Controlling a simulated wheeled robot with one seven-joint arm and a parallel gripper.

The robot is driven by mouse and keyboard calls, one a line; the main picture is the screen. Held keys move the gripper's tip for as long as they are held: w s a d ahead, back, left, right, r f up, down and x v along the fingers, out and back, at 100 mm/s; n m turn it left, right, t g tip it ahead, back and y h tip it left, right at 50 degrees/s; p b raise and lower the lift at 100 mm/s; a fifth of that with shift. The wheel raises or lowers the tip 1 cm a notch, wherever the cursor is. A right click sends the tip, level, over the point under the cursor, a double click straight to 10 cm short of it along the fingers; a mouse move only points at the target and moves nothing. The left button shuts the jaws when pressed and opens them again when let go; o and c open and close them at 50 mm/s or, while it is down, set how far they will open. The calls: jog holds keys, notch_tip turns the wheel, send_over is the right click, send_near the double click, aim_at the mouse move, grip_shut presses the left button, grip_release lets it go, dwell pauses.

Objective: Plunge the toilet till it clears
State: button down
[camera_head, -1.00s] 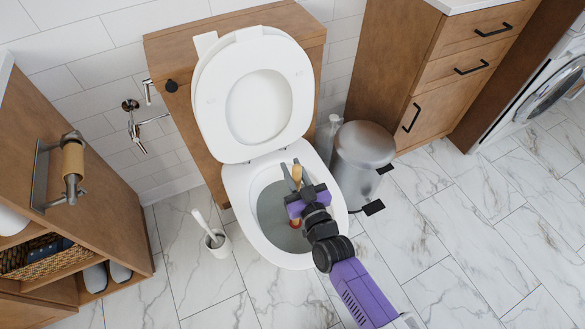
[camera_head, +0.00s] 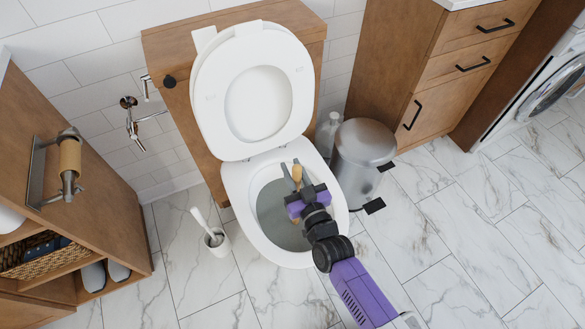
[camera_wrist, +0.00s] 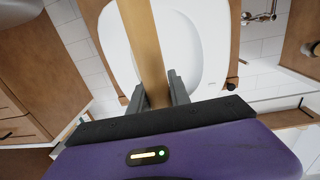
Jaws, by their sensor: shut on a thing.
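The toilet (camera_head: 239,203) stands with its lid and seat raised, and grey, murky water fills its bowl. My gripper (camera_head: 292,178) is over the bowl, its fingers shut on the wooden handle of the plunger (camera_head: 297,173). The handle also shows between the fingers in the wrist view, where the plunger (camera_wrist: 148,45) runs up out of the picture. The plunger's cup is low in the bowl and mostly hidden by my gripper and the water, so I cannot tell its contact with the drain.
A steel pedal bin (camera_head: 362,158) and a clear bottle (camera_head: 328,133) stand right of the toilet. A toilet brush in a white holder (camera_head: 217,241) stands left. A wooden cabinet (camera_head: 110,215) is at far left and drawers (camera_head: 440,75) at right. The marble floor at lower right is clear.

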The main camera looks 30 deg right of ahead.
jog(key=shift+f, duration=0.3)
jog(key=shift+r, duration=0.4)
jog(key=shift+r+p, duration=0.3)
jog(key=shift+p, duration=0.2)
jog(key=shift+f+b, duration=0.3)
jog(key=shift+f, duration=0.2)
dwell(0.6)
jog(key=shift+r+p, duration=0.35)
jog(key=shift+r, duration=0.15)
jog(key=shift+f, duration=0.2)
dwell(0.3)
jog(key=shift+f+b, duration=0.3)
jog(key=shift+b, duration=0.1)
jog(key=shift+r, duration=0.25)
